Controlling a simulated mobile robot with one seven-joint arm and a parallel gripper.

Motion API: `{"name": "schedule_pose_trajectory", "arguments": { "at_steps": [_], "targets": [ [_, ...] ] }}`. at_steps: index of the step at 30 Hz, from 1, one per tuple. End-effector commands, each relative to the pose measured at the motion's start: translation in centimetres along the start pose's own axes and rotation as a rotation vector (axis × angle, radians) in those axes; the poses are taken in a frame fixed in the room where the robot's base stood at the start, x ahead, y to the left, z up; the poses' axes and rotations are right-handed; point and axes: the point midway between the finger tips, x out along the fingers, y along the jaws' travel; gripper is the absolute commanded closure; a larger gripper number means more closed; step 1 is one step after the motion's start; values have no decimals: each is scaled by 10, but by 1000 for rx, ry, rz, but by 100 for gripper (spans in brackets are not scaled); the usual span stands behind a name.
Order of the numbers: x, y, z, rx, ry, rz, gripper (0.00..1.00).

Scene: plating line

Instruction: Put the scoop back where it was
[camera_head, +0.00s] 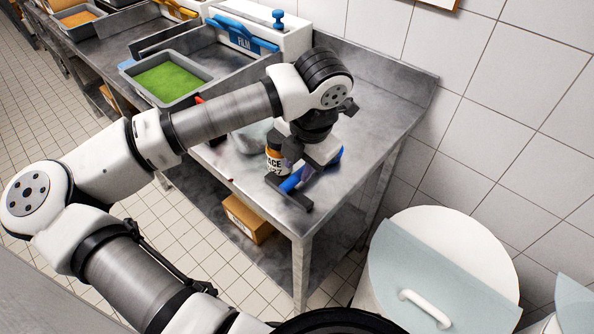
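A blue, bar-like object (291,184) shows under and beside my gripper, near the front corner of the steel table. It may be the scoop's handle, but the arm hides most of it and I see no clear scoop bowl. My gripper (296,182) points down over this object, with a dark finger at its near side. Whether the fingers are closed on it or only around it cannot be told. A pale grey rounded thing (248,141) lies to the left, partly behind my arm, and is too hidden to name.
A jar with an orange band and label (275,160) stands close left of my gripper. A tray of green food (167,82) and a FILM dispenser (247,40) stand farther back. A round white bin with a clear, handled lid (450,245) stands right of the table. A cardboard box (246,219) is below.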

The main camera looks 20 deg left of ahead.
Motion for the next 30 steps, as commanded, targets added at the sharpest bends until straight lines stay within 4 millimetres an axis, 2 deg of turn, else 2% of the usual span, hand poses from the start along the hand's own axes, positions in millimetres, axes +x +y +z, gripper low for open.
{"name": "schedule_pose_trajectory", "arguments": {
  "at_steps": [6, 12, 16, 23, 26, 29, 30],
  "targets": [
    [-48, 1, 1, -2, -1, 6, 72],
    [-79, 1, 0, -1, 1, 3, 72],
    [-88, 0, 0, 0, 0, 1, 72],
    [-90, -1, 1, 4, -4, -3, 72],
    [-97, -18, 12, 49, -73, -61, 72],
    [-123, -64, 34, 166, -257, -219, 72],
    [-141, -89, 42, 229, -361, -311, 72]
  ]
}}
